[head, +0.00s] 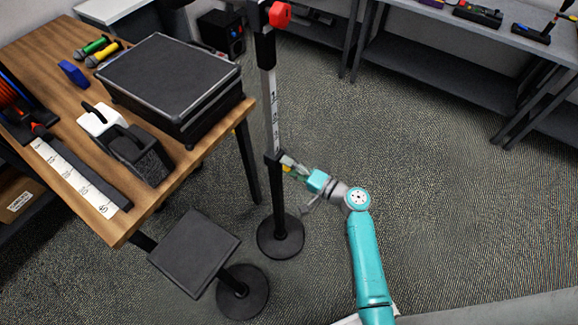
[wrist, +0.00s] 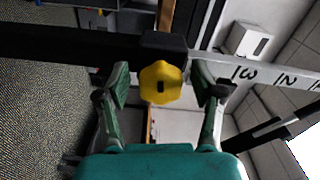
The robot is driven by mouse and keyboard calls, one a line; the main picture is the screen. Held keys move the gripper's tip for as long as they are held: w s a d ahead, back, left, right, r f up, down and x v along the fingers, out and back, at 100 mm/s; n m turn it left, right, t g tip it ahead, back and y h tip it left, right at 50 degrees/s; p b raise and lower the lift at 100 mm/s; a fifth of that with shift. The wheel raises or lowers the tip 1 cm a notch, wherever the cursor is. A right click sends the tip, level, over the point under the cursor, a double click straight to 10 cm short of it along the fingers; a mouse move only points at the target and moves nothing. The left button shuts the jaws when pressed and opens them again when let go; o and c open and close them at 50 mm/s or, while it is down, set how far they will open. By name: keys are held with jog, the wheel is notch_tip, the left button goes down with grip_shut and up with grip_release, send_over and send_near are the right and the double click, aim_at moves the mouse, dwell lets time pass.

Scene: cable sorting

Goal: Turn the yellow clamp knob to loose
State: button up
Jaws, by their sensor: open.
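The yellow clamp knob (wrist: 161,83) sits on a black clamp collar (wrist: 163,45) on the stand's pole. In the wrist view it faces me, with a dark slot at its centre. My gripper (wrist: 162,88) is open, with one finger on each side of the knob and visible gaps between. In the head view my gripper (head: 292,170) is at the pole's collar (head: 273,157), and a little yellow shows there. The pole (head: 272,105) stands upright, with a white numbered scale on its upper part and a round black base (head: 281,236).
A wooden table (head: 120,225) at left holds a black case (head: 170,80), a tape dispenser-like item (head: 140,150) and microphones (head: 98,50). A small black stand (head: 195,250) is near the pole. A red knob (head: 280,14) is higher up the pole. Floor right of my arm is clear.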

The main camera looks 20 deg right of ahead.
jog(key=v, duration=1.2)
dwell(0.3)
jog(key=s+a+f+m+g+h, duration=0.1)
jog(key=s+a+f+g+h, duration=0.1)
jog(key=s+a+f+h, duration=0.5)
jog(key=s+f+n+g+h, duration=0.1)
jog(key=s+f+h, duration=0.15)
jog(key=s, duration=0.95)
jog(key=s+r+n+t, duration=0.1)
jog(key=s+r+n, duration=0.3)
jog(key=s+r, duration=0.3)
jog(key=s+r+n+t+h, duration=0.1)
jog(key=s+r+n, duration=0.3)
jog(key=r, duration=1)
jog(key=s+t, duration=0.1)
jog(key=s, duration=0.2)
jog(key=shift+s+d+n, duration=0.15)
jog(key=shift+s+n, duration=0.05)
jog(key=shift+n, duration=0.1)
